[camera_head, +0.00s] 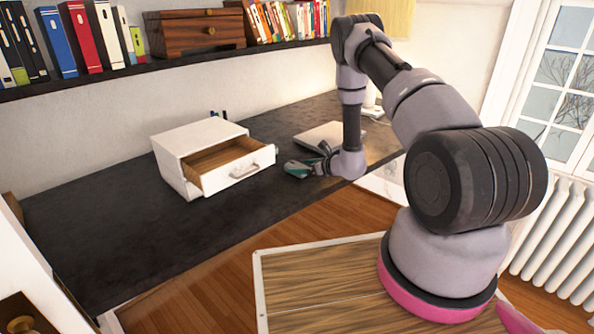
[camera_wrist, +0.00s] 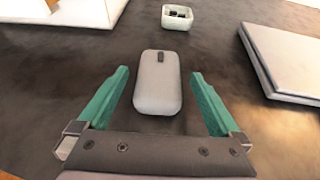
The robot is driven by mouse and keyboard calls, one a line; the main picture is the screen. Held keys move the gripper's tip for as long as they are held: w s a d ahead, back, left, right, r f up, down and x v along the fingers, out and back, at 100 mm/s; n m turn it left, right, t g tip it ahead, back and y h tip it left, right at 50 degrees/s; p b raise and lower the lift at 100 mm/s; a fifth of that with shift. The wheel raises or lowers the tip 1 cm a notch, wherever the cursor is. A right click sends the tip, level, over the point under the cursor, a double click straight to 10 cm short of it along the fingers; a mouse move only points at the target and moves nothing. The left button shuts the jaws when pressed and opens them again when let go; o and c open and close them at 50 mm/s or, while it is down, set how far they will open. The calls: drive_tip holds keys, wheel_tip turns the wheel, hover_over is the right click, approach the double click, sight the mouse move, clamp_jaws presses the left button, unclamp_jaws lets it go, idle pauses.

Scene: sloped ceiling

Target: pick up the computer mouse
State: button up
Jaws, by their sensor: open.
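A pale grey computer mouse (camera_wrist: 158,82) with a dark scroll wheel lies flat on the dark desk in the wrist view. My gripper (camera_wrist: 158,84) is open, with a teal finger on each side of the mouse. The mouse's near end lies between the fingers, with a gap on both sides, and its far end reaches past the fingertips. In the head view my gripper (camera_head: 300,169) is low over the desk, right of the white drawer box. I cannot make out the mouse in the head view.
A white box (camera_head: 200,137) with its drawer pulled open stands left of my gripper. A closed laptop-like slab (camera_wrist: 292,60) lies to the right. A small white holder (camera_wrist: 177,17) stands behind the mouse. The dark desk (camera_head: 95,235) is clear at left; a bookshelf (camera_head: 120,75) hangs above.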

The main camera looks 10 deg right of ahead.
sight(299, 166)
drive_tip(key=shift+x, duration=1.5)
drive_tip(key=shift+r, duration=0.1)
drive_tip(key=c, duration=1.3)
